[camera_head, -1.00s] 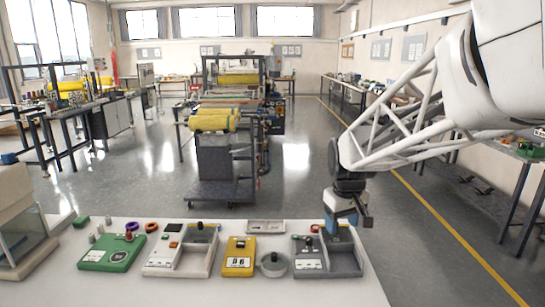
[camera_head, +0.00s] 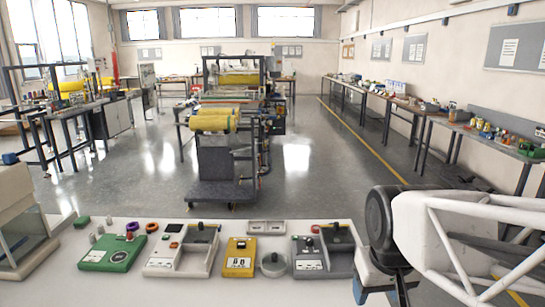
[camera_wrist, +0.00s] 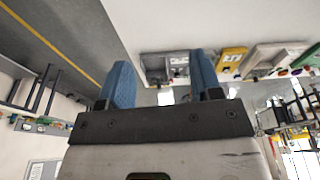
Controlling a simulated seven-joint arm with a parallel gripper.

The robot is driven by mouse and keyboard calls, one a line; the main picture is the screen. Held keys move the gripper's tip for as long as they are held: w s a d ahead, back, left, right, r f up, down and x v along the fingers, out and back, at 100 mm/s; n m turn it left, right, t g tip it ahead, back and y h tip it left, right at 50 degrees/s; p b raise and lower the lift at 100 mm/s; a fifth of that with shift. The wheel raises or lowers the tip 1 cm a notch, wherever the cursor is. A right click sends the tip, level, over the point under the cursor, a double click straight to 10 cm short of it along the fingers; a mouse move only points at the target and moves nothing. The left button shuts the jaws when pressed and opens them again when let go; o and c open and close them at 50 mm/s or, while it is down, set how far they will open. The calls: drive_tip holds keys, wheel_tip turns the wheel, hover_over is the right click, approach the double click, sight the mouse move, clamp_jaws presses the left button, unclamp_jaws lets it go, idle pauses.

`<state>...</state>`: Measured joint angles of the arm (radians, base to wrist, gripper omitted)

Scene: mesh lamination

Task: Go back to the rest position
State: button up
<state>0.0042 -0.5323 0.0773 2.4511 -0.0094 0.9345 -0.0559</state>
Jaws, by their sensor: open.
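My gripper shows in the wrist view (camera_wrist: 162,78) with its two blue fingers spread apart and nothing between them. In the head view my gripper (camera_head: 382,290) is at the lower right, just past the right side of the white table (camera_head: 215,291). It is right of the grey tray device (camera_head: 340,262) and apart from it. My arm covers the lower right corner of the head view.
On the table stand a green device (camera_head: 112,254), a white tray device (camera_head: 162,262), a yellow box (camera_head: 239,259) and a round grey dish (camera_head: 273,265). A machine with yellow rolls (camera_head: 215,120) stands on the floor behind. Open floor lies right of the machine.

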drive_tip(key=shift+m, duration=0.4)
drive_tip(key=shift+s+f, duration=0.25)
drive_tip(key=shift+s, duration=0.65)
drive_tip(key=shift+s+f, duration=0.25)
drive_tip(key=shift+s, duration=0.65)
drive_tip(key=shift+s+f, duration=0.25)
drive_tip(key=shift+s, duration=0.65)
